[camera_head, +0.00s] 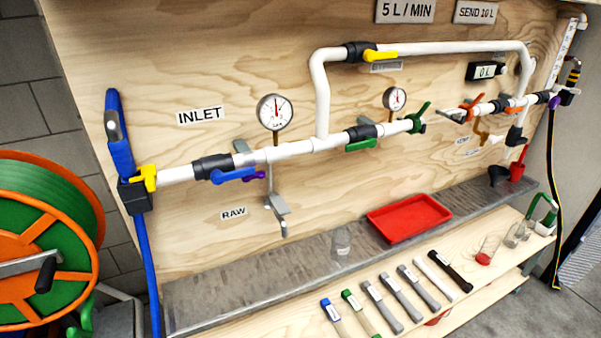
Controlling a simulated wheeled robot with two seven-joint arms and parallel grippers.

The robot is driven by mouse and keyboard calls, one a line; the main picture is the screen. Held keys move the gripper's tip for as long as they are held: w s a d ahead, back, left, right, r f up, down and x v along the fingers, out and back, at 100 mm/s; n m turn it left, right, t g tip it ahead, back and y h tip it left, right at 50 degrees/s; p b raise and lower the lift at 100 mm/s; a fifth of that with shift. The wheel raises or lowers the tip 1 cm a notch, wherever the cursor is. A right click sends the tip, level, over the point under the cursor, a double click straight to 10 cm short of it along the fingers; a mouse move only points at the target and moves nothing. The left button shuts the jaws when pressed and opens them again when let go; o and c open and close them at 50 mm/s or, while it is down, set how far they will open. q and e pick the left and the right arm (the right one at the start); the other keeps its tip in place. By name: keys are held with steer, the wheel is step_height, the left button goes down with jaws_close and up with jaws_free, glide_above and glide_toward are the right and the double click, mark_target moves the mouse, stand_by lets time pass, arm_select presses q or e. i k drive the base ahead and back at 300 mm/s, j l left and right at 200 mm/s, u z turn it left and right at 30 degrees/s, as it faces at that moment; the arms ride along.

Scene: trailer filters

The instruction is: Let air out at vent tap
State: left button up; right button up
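A brass-coloured tap (481,132) hangs below the white pipe at the right. A small label (462,141) beside it seems to read VENT, but is too small to be sure. An orange handle (471,107) sits on the pipe just above. Further left on the line are a green handle (419,118), another green handle (361,144) and a blue handle (234,175). A small purple handle (254,177) and a metal spout (277,210) hang near the RAW label (233,213). Neither of my grippers is in view.
Two gauges (275,112) (395,98) stand on the pipe. A yellow handle (380,56) is on the upper pipe. A red tray (409,217) and a clear cup (341,242) sit on the grey ledge. Several cartridges (383,306) lie on the lower shelf. A hose reel (45,240) stands left.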

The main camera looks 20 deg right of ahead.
mark_target(492, 139)
steer(key=z, duration=0.2)
steer(key=i+l+z, duration=0.1)
steer(key=l+z, duration=0.15)
steer(key=l, duration=0.2)
steer(key=i+l+z, duration=0.2)
steer(key=l, duration=0.2)
steer(key=i+l+z, duration=0.1)
steer(key=l+z, duration=0.15)
steer(key=l, duration=0.15)
steer(key=i+l+z, duration=0.2)
steer(key=l, duration=0.15)
steer(key=i+l+z, duration=0.25)
steer(key=k+l, duration=0.05)
steer(key=l, duration=0.05)
